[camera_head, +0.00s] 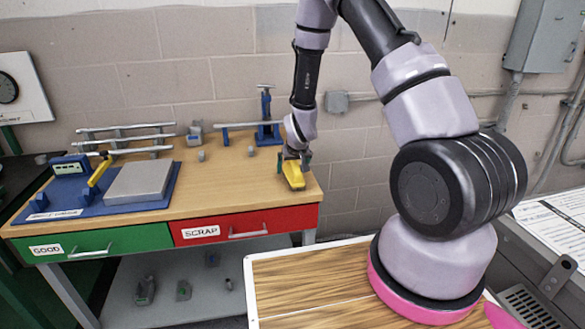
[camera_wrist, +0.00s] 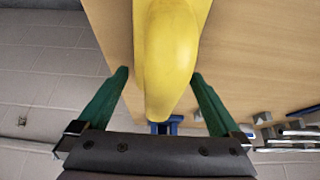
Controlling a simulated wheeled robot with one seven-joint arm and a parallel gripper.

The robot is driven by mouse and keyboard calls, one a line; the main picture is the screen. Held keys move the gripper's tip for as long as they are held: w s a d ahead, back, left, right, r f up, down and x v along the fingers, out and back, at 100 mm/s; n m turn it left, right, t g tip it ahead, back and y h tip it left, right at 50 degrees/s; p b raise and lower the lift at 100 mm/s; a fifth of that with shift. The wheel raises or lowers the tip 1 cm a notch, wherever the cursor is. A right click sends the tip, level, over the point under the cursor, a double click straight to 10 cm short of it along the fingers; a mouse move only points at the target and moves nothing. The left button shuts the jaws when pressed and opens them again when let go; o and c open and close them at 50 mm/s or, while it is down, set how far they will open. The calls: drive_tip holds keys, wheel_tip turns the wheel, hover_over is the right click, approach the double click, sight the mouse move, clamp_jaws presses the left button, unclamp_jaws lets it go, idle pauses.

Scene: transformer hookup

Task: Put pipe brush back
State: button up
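A yellow object with a rounded end (camera_head: 294,176) is at the right end of the wooden workbench, beneath my gripper (camera_head: 294,158). I cannot tell for certain whether it is the pipe brush; no bristles show. In the wrist view the yellow object (camera_wrist: 168,60) lies between the two green fingers of my gripper (camera_wrist: 160,74). The fingers are apart on either side of it. A narrow gap shows by the left finger; contact on the right is unclear.
The bench (camera_head: 225,178) has a green GOOD drawer (camera_head: 125,239) and a red SCRAP drawer (camera_head: 215,230), both shut. A blue tray (camera_head: 120,204) with a grey block (camera_head: 140,181) is at left. A blue stand (camera_head: 267,125) is at the back. The bench's middle is clear.

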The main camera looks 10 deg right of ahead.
sight(296, 166)
drive_tip(key=shift+r, duration=0.2)
drive_tip(key=v, duration=1.2)
drive_tip(key=shift+r, duration=0.2)
drive_tip(key=s+d+r+m+y, duration=0.15)
drive_tip(key=s+r, duration=0.25)
drive_tip(key=r, duration=0.6)
drive_tip(key=s+d+r+m, duration=0.15)
drive_tip(key=s+r, duration=0.25)
drive_tip(key=r, duration=0.6)
drive_tip(key=s+d+r, duration=0.1)
drive_tip(key=s+r, duration=0.4)
drive_tip(key=s, duration=0.3)
drive_tip(key=s+d+r+m+t, duration=0.1)
drive_tip(key=s+d+r, duration=0.1)
drive_tip(key=s+r, duration=0.4)
drive_tip(key=s, duration=0.2)
drive_tip(key=shift+s+d, duration=0.15)
drive_tip(key=shift+s, duration=0.1)
drive_tip(key=shift+y, duration=0.25)
